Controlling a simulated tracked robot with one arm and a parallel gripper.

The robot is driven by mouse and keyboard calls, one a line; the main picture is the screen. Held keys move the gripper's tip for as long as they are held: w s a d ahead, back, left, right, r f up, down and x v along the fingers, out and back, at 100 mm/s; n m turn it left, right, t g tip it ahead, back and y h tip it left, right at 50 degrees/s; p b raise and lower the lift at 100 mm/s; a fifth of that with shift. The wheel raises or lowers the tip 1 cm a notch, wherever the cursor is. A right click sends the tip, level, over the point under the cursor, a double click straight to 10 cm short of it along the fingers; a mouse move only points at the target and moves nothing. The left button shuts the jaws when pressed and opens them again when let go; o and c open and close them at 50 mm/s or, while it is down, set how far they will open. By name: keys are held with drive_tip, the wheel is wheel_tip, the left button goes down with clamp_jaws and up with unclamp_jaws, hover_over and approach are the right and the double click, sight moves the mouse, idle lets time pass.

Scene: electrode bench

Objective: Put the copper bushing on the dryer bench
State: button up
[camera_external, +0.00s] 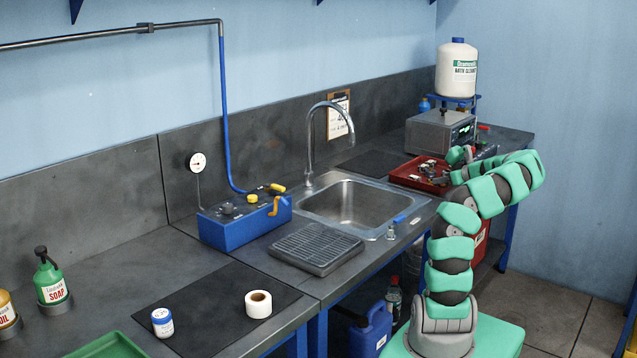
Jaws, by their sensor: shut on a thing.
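My gripper (456,157) is at the far right end of the bench, by the red tray (402,177). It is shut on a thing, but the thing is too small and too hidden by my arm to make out. Several small metal parts lie in the tray. I cannot pick out a copper bushing among them or in my gripper. No surface is marked as the dryer bench. The grey worktop (120,277) to the left of the sink holds a blue box with a gauge (244,222) and a dark mat (212,308).
The steel sink (352,205) with its tall tap and a ribbed rack (316,248) lie between tray and left worktop. A grey instrument (428,132) and a white bottle (456,70) stand behind the tray. A tape roll (258,304) and a small jar (162,322) stand on the mat.

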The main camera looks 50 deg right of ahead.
drive_tip(key=w+a+r+n+y+b, duration=0.2)
drive_tip(key=w+a+r+n+y, duration=0.15)
drive_tip(key=w+a+r, duration=0.5)
drive_tip(key=w+a+r+n+y+b, duration=0.2)
drive_tip(key=w+a+r+n+y, duration=0.3)
drive_tip(key=w+a, duration=0.7)
drive_tip(key=w+a+r+m+h+p, duration=0.1)
drive_tip(key=w+a+r+p, duration=0.1)
drive_tip(key=w+a+p, duration=0.35)
drive_tip(key=w+a+r+m+p, duration=0.1)
drive_tip(key=w+a+r+p, duration=0.15)
drive_tip(key=a, duration=0.65)
drive_tip(key=w+a+r+h+p, duration=0.1)
drive_tip(key=w+a+p, duration=0.25)
drive_tip(key=a, duration=0.35)
drive_tip(key=w+a+p, duration=0.1)
drive_tip(key=a+p, duration=0.7)
drive_tip(key=a, duration=0.6)
drive_tip(key=shift+m+p, duration=0.3)
drive_tip(key=shift+m, duration=0.15)
drive_tip(key=shift+f, duration=0.1)
